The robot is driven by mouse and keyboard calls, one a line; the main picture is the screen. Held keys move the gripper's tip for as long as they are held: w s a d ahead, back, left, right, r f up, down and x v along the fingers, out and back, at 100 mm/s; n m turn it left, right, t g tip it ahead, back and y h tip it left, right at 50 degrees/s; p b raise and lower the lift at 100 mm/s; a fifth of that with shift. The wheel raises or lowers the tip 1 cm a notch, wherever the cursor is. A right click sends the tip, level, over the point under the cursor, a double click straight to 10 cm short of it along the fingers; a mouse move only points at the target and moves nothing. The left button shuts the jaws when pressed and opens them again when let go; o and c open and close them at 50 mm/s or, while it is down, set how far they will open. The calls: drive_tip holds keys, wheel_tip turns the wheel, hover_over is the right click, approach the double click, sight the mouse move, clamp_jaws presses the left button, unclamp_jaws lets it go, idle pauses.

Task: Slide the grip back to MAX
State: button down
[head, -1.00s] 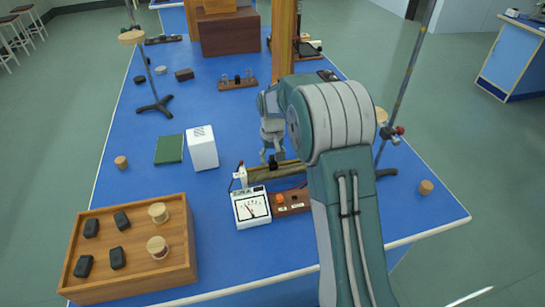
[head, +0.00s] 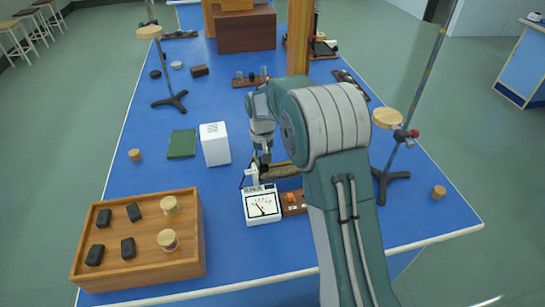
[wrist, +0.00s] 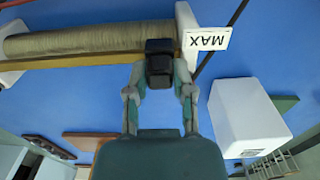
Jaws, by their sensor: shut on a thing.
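The sliding resistor has a long tan wound coil (wrist: 90,40) with a brass rail (wrist: 85,62) along it and white end pieces. A white label reading MAX (wrist: 207,40), upside down in the wrist view, is at one end. The black grip (wrist: 159,55) sits on the rail close to the MAX end. My gripper (wrist: 159,76) is shut on the grip, a finger on each side. In the head view my gripper (head: 262,160) is at the left end of the resistor (head: 282,171); the grip itself is hard to make out there.
A white dial meter (head: 262,207) and a brown block with an orange part (head: 293,203) stand in front of the resistor. A white box (head: 215,145) and green book (head: 182,144) are to its left. A wooden tray (head: 190,262) is at front left. A stand (head: 392,185) is at right.

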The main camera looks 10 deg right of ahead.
drive_tip(key=shift+a, duration=0.1)
drive_tip(key=c, duration=0.8)
unclamp_jaws()
drive_tip(key=o, duration=0.3)
drive_tip(key=shift+a, duration=0.4)
drive_tip(key=shift+d, duration=0.1)
drive_tip(key=shift+d+r, duration=0.15)
drive_tip(key=shift+r, duration=0.1)
drive_tip(key=r, duration=1.1)
drive_tip(key=shift+w+a+r, duration=0.1)
drive_tip(key=shift+a+r, duration=0.05)
drive_tip(key=shift+a, duration=0.1)
